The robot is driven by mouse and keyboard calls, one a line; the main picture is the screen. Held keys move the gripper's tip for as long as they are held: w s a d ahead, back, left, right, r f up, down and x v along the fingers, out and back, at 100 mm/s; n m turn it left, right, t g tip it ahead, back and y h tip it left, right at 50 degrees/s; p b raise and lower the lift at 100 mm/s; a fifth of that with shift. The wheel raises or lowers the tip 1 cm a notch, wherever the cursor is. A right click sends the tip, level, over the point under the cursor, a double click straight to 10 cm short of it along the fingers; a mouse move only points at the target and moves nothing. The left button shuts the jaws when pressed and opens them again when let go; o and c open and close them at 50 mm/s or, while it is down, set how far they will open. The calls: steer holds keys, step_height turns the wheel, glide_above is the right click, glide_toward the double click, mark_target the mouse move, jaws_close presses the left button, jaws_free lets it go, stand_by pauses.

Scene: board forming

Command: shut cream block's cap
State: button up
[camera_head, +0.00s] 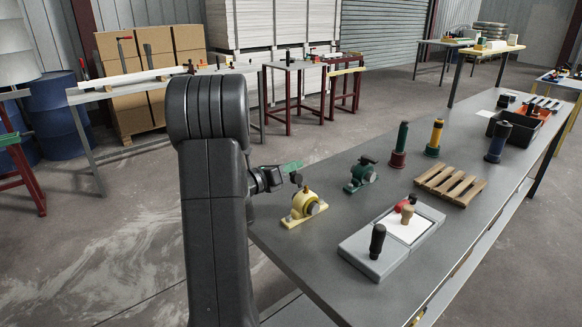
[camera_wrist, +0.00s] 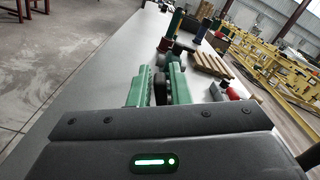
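The cream block (camera_head: 304,203) stands on the near left part of the grey table, with a rounded yellow upper part and a grey round end facing right. I cannot tell how far its cap is open. My gripper (camera_head: 291,167), with green fingers, is just above and slightly left of it, pointing right along the table. In the wrist view the two green fingers of my gripper (camera_wrist: 160,78) lie side by side, with something dark between them that I cannot make out. The cream block is not clearly visible in that view.
A green block (camera_head: 362,175) stands right of the cream one. A grey tray (camera_head: 358,254) with knobbed stamps lies nearer. A wooden pallet (camera_head: 450,185), red-based (camera_head: 399,158), yellow (camera_head: 435,138) and blue (camera_head: 497,142) upright tools and a black bin (camera_head: 516,127) stand farther along.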

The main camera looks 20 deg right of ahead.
jaws_close()
